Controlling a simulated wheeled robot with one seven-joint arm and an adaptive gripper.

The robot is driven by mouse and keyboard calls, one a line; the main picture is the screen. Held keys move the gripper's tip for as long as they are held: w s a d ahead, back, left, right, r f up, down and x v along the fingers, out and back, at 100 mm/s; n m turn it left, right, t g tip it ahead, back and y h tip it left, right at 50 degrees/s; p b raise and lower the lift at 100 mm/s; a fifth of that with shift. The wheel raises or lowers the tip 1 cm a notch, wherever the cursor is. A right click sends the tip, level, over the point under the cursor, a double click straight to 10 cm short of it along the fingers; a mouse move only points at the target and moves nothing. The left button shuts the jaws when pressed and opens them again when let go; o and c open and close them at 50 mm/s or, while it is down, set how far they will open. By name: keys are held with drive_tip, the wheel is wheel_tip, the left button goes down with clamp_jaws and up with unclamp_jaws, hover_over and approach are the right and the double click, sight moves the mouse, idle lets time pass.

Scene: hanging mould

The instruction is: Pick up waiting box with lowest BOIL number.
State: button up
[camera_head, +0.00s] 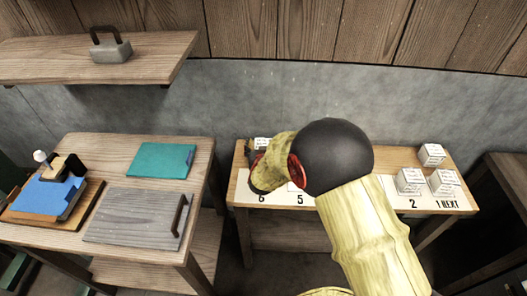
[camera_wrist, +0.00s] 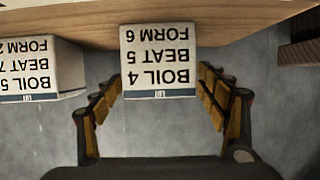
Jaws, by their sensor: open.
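In the wrist view a white box (camera_wrist: 160,62) shows an upside-down label reading BOIL 4, BEAT 5, FORM 6. My gripper (camera_wrist: 158,82) is open, with one finger to each side of this box in the picture; I cannot tell whether they touch it. A second white box (camera_wrist: 38,70) at the left reads BOIL 5, with its lower lines partly cut off. In the head view, white boxes stand at the right of the bench: one at the back (camera_head: 431,154), one near the 2 (camera_head: 410,180), one near 1 NEXT (camera_head: 443,181). Their labels are too small to read.
The bench (camera_head: 460,205) has a numbered strip; my arm hides its middle. A left table (camera_head: 120,145) holds a teal folder (camera_head: 160,160), a grey board with a handle (camera_head: 135,217) and a blue-topped mould (camera_head: 48,195). A shelf (camera_head: 40,60) with a grey weight (camera_head: 110,50) hangs above.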

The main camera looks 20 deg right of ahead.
drive_tip(key=shift+c, duration=0.2)
drive_tip(key=c, duration=1.3)
drive_tip(key=shift+c, duration=0.2)
drive_tip(key=shift+r, duration=0.1)
